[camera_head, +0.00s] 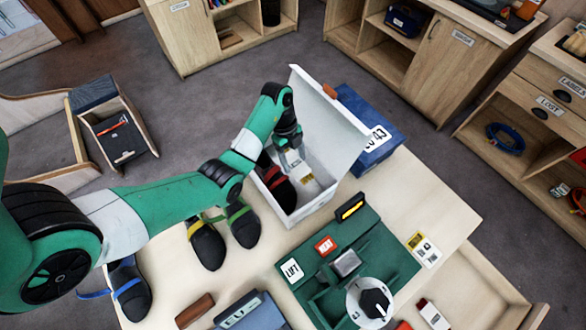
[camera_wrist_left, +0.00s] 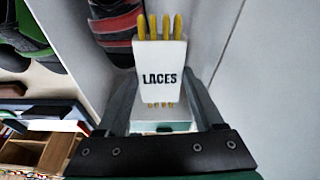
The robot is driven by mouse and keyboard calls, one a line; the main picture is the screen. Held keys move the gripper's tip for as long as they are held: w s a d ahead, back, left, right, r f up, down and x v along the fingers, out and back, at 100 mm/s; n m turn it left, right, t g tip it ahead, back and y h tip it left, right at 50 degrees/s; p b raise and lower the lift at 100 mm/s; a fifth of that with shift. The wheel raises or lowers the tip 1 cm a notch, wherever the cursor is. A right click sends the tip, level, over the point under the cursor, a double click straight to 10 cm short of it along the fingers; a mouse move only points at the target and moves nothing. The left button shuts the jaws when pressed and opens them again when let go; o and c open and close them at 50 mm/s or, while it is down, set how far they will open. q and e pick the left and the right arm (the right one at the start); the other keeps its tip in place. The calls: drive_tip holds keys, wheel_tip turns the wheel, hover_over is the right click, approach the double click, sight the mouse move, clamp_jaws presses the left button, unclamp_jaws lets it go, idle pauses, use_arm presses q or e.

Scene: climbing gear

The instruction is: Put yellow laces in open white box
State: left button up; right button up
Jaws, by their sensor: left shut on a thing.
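The open white box (camera_head: 315,203) stands on the table with its lid (camera_head: 328,108) raised at the back. My left gripper (camera_head: 291,158) reaches down into the box opening. It is shut on the yellow laces (camera_wrist_left: 160,27), which stick out of a white packet marked LACES (camera_wrist_left: 160,65). In the head view the packet (camera_head: 303,175) shows below the fingers, inside the box walls. I cannot tell whether it touches the box floor. A dark shoe with a red strap (camera_head: 278,188) lies in the box beside the packet. My right gripper is not in view.
Dark shoes with yellow (camera_head: 207,246), green (camera_head: 243,226) and blue straps (camera_head: 129,289) stand on the table left of the box. A green tray (camera_head: 395,262) with a machine lies in front. A blue box (camera_head: 372,118) stands behind the lid. Bare table lies at right.

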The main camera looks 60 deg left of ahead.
sight(292, 159)
use_arm(q)
drive_tip(key=f+b, duration=0.2)
drive_tip(key=a+f+b, duration=0.1)
drive_tip(key=f, duration=0.1)
drive_tip(key=shift+b, duration=0.4)
drive_tip(key=shift+d+f, duration=0.1)
drive_tip(key=shift+r, duration=0.2)
drive_tip(key=shift+f+b, duration=0.5)
drive_tip(key=shift+f, duration=0.2)
drive_tip(key=o, duration=1.3)
drive_tip(key=shift+r, duration=0.1)
drive_tip(key=shift+r+p, duration=0.55)
drive_tip(key=shift+p, duration=0.05)
drive_tip(key=p+v, duration=1)
drive_tip(key=v, duration=0.2)
drive_tip(key=shift+r, duration=0.1)
